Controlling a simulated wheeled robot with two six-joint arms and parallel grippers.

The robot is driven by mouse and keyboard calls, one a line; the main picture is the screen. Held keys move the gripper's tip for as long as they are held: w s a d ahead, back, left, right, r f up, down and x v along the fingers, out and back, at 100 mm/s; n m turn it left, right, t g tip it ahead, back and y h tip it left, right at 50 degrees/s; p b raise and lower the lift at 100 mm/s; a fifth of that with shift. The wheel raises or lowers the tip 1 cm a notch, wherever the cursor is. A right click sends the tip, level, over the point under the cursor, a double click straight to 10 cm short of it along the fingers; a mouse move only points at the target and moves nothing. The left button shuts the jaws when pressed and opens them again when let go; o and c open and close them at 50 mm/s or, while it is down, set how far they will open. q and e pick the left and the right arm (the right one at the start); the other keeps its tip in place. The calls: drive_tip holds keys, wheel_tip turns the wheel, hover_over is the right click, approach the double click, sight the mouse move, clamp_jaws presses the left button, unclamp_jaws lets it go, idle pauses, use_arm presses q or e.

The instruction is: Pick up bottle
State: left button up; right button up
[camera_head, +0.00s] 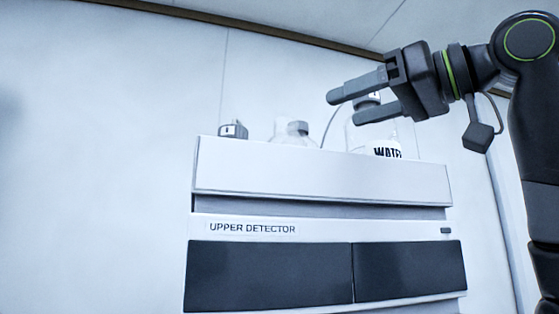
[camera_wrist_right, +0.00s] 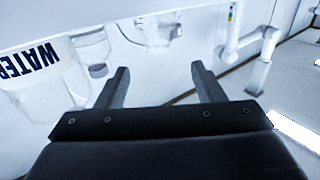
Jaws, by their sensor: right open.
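A clear bottle labelled WATER (camera_head: 388,151) stands at the right end of the top of the stack. My right gripper (camera_head: 348,107) is open, and its fingers cover the bottle's upper part in the head view. I cannot tell from that view whether they touch it. In the right wrist view the WATER bottle (camera_wrist_right: 36,82) lies left of the open fingers (camera_wrist_right: 160,74), and nothing is between the fingertips. Clear bottles (camera_head: 293,133) stand near the middle of the top, one with a grey cap. Bottles also show in the wrist view (camera_wrist_right: 92,46). My left gripper is not in view.
The stack has a white top tray (camera_head: 320,172) above a unit marked UPPER DETECTOR (camera_head: 270,266) with dark front panels. A small dark-capped item (camera_head: 233,131) is at the tray's left end. A plain pale wall (camera_head: 110,130) is behind.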

sight(296, 127)
drive_tip(key=p+x, duration=0.3)
drive_tip(key=x, duration=0.5)
drive_tip(key=shift+w+a, duration=0.3)
drive_tip(key=shift+p, duration=0.35)
drive_tip(key=shift+w+r+p, duration=0.1)
drive_tip(key=shift+r+p, duration=0.05)
drive_tip(key=shift+p, duration=0.2)
drive_tip(key=p+x, duration=0.3)
drive_tip(key=shift+w+a+r, duration=0.1)
drive_tip(key=shift+w+a, duration=0.1)
drive_tip(key=shift+w, duration=0.2)
drive_tip(key=shift+w+a, duration=0.3)
drive_tip(key=shift+a, duration=0.1)
drive_tip(key=shift+s+d, duration=0.15)
drive_tip(key=shift+d, duration=0.05)
drive_tip(key=shift+c, duration=0.4)
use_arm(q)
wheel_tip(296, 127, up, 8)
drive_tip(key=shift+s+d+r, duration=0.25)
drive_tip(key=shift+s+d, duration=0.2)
use_arm(e)
clamp_jaws()
